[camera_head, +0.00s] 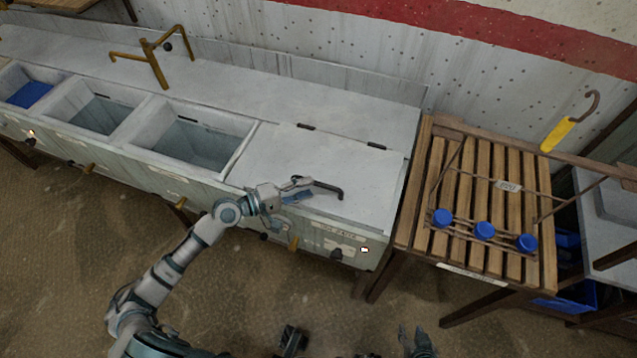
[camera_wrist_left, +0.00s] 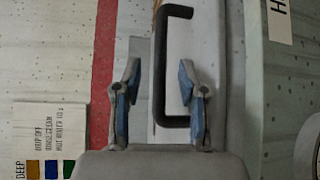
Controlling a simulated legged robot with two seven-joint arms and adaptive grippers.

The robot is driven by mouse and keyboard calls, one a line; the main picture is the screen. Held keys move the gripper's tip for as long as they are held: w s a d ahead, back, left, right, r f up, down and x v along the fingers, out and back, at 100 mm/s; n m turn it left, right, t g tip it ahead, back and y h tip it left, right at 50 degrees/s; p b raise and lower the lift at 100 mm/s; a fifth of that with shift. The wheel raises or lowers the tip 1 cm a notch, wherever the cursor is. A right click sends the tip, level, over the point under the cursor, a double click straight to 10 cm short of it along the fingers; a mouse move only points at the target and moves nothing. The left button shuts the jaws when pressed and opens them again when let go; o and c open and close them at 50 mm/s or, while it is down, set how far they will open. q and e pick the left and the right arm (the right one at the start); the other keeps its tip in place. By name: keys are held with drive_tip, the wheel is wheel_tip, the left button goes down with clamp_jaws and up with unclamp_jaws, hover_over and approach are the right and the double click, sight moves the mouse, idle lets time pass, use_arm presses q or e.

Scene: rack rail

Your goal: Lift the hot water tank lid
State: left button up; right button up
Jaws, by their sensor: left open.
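The hot water tank lid (camera_head: 320,160) is the pale flat panel at the right end of the sink counter. It lies level with the counter, with hinges at its back edge. Its dark handle (camera_head: 326,188) is near the front edge. My left gripper (camera_head: 300,189) is open just left of the handle. In the left wrist view the black handle (camera_wrist_left: 159,70) shows between the two open fingers of the left gripper (camera_wrist_left: 157,85), and I see no finger touching it.
Open basins (camera_head: 195,140) lie left of the lid, with a brass tap (camera_head: 152,62) behind. A slatted wooden rack (camera_head: 490,190) with blue knobs (camera_head: 484,230) stands close on the right. A yellow-handled hook (camera_head: 558,134) is behind it.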

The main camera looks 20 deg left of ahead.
sight(317, 182)
use_arm(q)
drive_tip(key=x, duration=0.3)
drive_tip(key=shift+w+f, duration=0.2)
drive_tip(key=shift+w, duration=0.15)
drive_tip(key=shift+w+a+f, duration=0.1)
drive_tip(key=shift+w+a, duration=0.05)
drive_tip(key=shift+w, duration=0.1)
drive_tip(key=shift+d, duration=0.3)
drive_tip(key=shift+c, duration=0.4)
drive_tip(key=shift+d, duration=0.25)
clamp_jaws()
